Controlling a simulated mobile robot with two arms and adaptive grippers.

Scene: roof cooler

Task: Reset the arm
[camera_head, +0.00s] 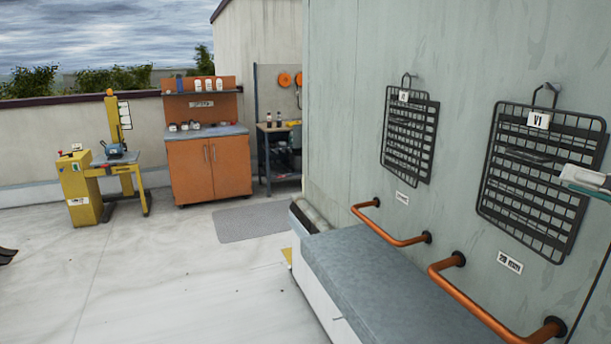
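Part of my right gripper (588,180) shows at the right edge, in front of the wall and over the right edge of the right black wire rack (535,205). Most of it is cut off by the frame, so whether its fingers are open or shut cannot be seen. A small dark tip at the left edge looks like my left gripper (7,255). It is almost wholly out of frame, and its state is unclear.
A grey-topped bench (385,275) runs along the wall below two orange handrails (392,238). A second wire rack (408,135) hangs left of the first. An orange cabinet (210,170) and yellow machine (85,190) stand farther back. The left foreground floor is clear.

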